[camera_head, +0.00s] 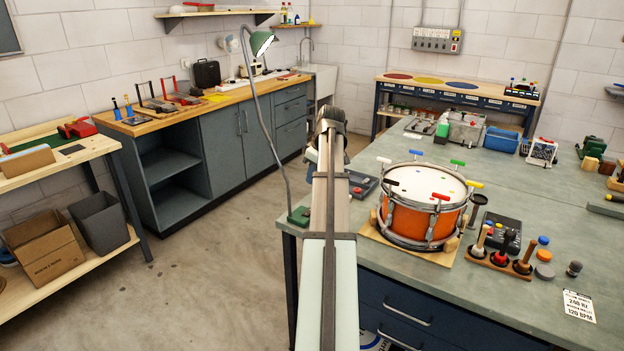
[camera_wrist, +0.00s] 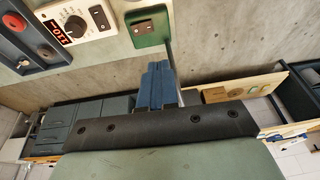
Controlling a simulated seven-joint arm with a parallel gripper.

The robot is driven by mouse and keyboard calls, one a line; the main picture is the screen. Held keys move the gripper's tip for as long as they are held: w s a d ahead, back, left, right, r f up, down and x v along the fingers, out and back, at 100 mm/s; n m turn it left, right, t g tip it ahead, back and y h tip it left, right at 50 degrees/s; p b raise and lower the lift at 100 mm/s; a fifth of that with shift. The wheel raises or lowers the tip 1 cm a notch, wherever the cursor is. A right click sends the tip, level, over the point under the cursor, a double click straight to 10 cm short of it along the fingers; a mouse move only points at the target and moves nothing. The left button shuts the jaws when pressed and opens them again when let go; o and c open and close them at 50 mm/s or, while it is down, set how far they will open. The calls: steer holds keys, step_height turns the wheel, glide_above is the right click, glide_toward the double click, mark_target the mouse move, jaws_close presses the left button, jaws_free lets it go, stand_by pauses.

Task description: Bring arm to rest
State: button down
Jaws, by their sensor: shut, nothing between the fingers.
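My arm reaches up the middle of the head view, above the near left corner of the green-topped bench (camera_head: 480,190). Its far end hides most of my gripper there. In the wrist view my gripper (camera_wrist: 159,68) shows as two blue fingers pressed together, with nothing between them. The fingers point toward the green lamp base (camera_wrist: 149,26) and bare concrete floor, and look clear of both. The orange drum (camera_head: 423,208) stands on its board to the right of my arm, apart from it.
The desk lamp's thin stem rises close left of my arm to its green shade (camera_head: 262,42). A dial box (camera_wrist: 80,20) lies near the lamp base. Mallets in a stand (camera_head: 500,262) are right of the drum. Open floor (camera_head: 220,270) lies to the left.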

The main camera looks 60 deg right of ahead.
stand_by(0.5)
steer(key=w+a+f+g+y, duration=0.1)
steer(key=w+a+f, duration=0.3)
steer(key=a+f, duration=0.55)
steer(key=w+a+f+g, duration=0.1)
steer(key=w+a+f, duration=0.4)
steer(key=f, duration=0.7)
steer(key=a+f+g+y, duration=0.1)
steer(key=a+f+g, duration=0.2)
steer(key=a+f, duration=1.55)
steer(key=s+a+f+g, duration=0.1)
steer(key=s+a+f, duration=0.55)
steer(key=a, duration=0.25)
steer(key=s+a+f+g, duration=0.2)
steer(key=s+a+f, duration=0.4)
steer(key=a+f, duration=0.3)
steer(key=s+a+f+g+h, duration=0.1)
steer(key=s+a+f, duration=0.1)
steer(key=s+a, duration=0.3)
steer(key=s+a+f+g+h, duration=0.1)
steer(key=s+a+f, duration=0.2)
steer(key=s, duration=1)
steer(key=shift+s+a+f, duration=0.15)
steer(key=shift+a+f, duration=0.2)
steer(key=shift+a, duration=0.8)
